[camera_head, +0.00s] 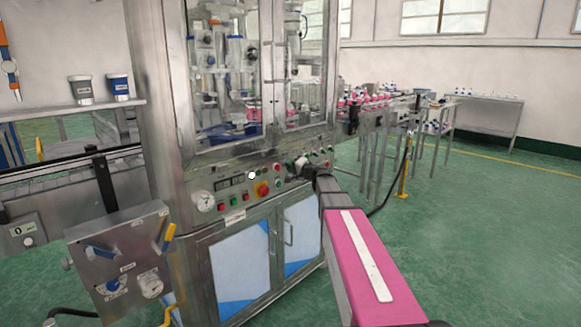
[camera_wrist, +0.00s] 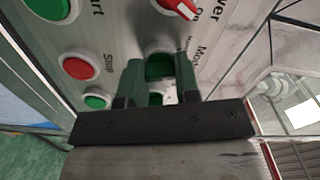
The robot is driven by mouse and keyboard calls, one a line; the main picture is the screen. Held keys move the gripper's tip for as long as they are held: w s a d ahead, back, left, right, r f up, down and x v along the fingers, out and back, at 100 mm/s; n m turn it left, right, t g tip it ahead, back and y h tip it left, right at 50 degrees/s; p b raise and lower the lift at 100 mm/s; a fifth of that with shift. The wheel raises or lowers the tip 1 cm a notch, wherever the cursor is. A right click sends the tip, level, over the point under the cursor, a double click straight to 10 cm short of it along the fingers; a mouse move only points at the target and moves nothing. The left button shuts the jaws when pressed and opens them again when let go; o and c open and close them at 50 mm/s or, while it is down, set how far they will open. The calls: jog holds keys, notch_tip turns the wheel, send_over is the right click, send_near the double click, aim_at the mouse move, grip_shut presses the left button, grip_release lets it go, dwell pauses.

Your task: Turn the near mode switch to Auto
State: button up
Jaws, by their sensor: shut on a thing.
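The near mode switch (camera_wrist: 160,67) is mostly hidden between my fingers in the wrist view, beside a partly covered label beginning "Mo". My gripper (camera_wrist: 159,78) is shut on it, a finger on either side. Its set position cannot be read. In the head view my gripper (camera_head: 316,174) reaches the right part of the machine's control panel (camera_head: 236,197) and covers the switch.
In the wrist view, a red Stop button (camera_wrist: 81,66), a green Start button (camera_wrist: 50,7) and a red-handled switch (camera_wrist: 178,7) are close by. A small control box (camera_head: 125,262) stands at the left. Green floor is clear at right.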

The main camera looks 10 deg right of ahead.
jog(key=shift+m, duration=4.8)
jog(key=o, duration=0.9)
jog(key=shift+s, duration=0.1)
jog(key=v, duration=1)
jog(key=shift+s+d, duration=0.2)
jog(key=shift+s, duration=0.05)
jog(key=shift+f, duration=0.1)
